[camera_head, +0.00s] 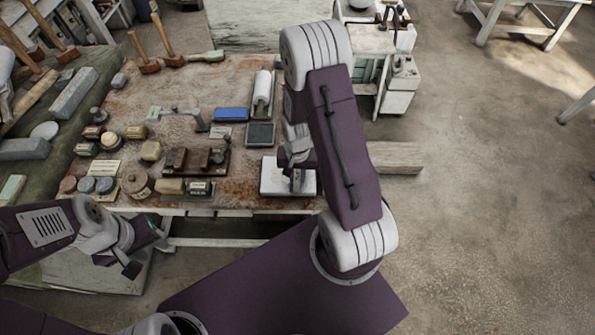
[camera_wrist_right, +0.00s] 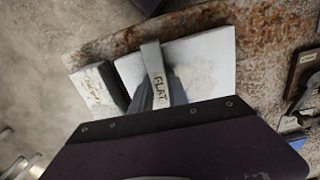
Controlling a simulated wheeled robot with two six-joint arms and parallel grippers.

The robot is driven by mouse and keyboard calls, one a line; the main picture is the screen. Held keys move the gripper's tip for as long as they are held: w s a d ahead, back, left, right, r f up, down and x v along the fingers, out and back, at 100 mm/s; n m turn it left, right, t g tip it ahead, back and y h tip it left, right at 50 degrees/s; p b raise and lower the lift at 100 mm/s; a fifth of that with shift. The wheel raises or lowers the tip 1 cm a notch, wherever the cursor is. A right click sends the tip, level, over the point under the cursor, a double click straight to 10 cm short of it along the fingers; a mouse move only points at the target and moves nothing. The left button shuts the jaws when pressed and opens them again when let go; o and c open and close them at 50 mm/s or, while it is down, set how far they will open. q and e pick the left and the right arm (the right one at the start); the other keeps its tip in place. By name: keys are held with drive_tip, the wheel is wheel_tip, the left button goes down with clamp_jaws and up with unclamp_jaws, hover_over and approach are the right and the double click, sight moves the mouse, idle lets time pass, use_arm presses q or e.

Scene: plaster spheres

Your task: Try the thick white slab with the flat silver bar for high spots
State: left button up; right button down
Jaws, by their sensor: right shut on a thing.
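The thick white slab (camera_head: 272,181) lies at the front right of the worktable; the right wrist view also shows it (camera_wrist_right: 210,58). The flat silver bar (camera_wrist_right: 152,58), marked FLAT, lies across the slab in the right wrist view; I cannot tell whether it touches the top. My right gripper (camera_wrist_right: 158,90) is shut on the bar, above the slab. In the head view my right gripper (camera_head: 297,160) and arm hide part of the slab and most of the bar. My left gripper (camera_head: 146,256) is empty, its fingers apart, in front of the table's front edge.
A wooden rack (camera_head: 196,161), a grey plate (camera_head: 261,134), a blue box (camera_head: 231,114) and several small tins and jars crowd the table to the left. Floor is open on the right.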

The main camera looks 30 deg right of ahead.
drive_tip(key=shift+s+a, duration=0.45)
drive_tip(key=shift+s, duration=0.15)
drive_tip(key=shift+w+d, duration=0.1)
drive_tip(key=shift+w+d, duration=0.55)
drive_tip(key=shift+w, duration=0.2)
drive_tip(key=shift+w+d, duration=0.65)
drive_tip(key=shift+w, duration=0.35)
drive_tip(key=shift+s+a+p, duration=0.35)
drive_tip(key=shift+s+a, duration=0.2)
drive_tip(key=shift+s, duration=0.3)
drive_tip(key=shift+s+a, duration=0.75)
drive_tip(key=shift+s, duration=0.3)
